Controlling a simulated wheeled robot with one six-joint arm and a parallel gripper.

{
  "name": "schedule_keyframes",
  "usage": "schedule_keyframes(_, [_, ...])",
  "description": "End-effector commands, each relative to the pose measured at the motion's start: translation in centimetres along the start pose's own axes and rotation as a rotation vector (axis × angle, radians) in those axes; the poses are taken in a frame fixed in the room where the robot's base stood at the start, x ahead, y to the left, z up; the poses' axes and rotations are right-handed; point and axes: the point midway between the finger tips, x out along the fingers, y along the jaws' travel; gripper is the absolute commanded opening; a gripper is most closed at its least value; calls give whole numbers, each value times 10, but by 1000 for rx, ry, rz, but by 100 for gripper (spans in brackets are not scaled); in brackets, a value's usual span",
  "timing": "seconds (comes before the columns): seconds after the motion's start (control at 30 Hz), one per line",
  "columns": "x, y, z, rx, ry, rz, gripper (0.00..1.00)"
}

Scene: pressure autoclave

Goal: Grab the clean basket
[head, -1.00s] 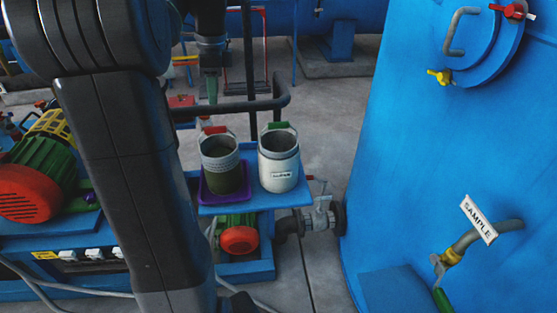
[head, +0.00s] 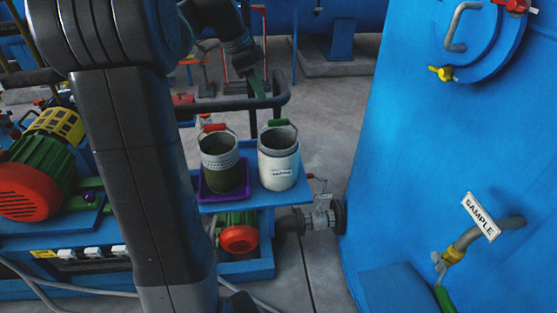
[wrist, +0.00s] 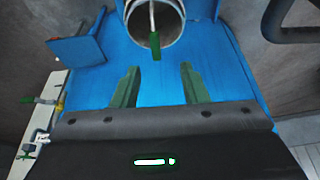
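A white labelled basket (head: 279,168) with a green handle grip (head: 279,123) stands upright on a small blue shelf (head: 249,200). A second basket (head: 222,172), dark green below and pale above, with a red grip, stands in a purple tray (head: 203,190) to its left. The label on the white basket is too small to read. My gripper (head: 257,86) hangs above and behind the white basket, tilted. In the wrist view my gripper (wrist: 158,82) has its green fingers wide apart with nothing between them. The basket's green grip (wrist: 155,44) lies just ahead of the fingertips, apart from them.
A black rail (head: 235,104) runs behind the baskets. A large blue tank (head: 450,150) with a SAMPLE tag (head: 480,217) and valve fills the right. A red and green motor (head: 35,185) is at left. Bare floor (head: 335,125) lies between shelf and tank.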

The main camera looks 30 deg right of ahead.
Motion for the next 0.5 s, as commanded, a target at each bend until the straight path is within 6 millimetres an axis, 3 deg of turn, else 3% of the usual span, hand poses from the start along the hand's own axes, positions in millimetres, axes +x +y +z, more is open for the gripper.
schedule_keyframes(0.5, [80, 1, -7, -3, 23, 4, 40])
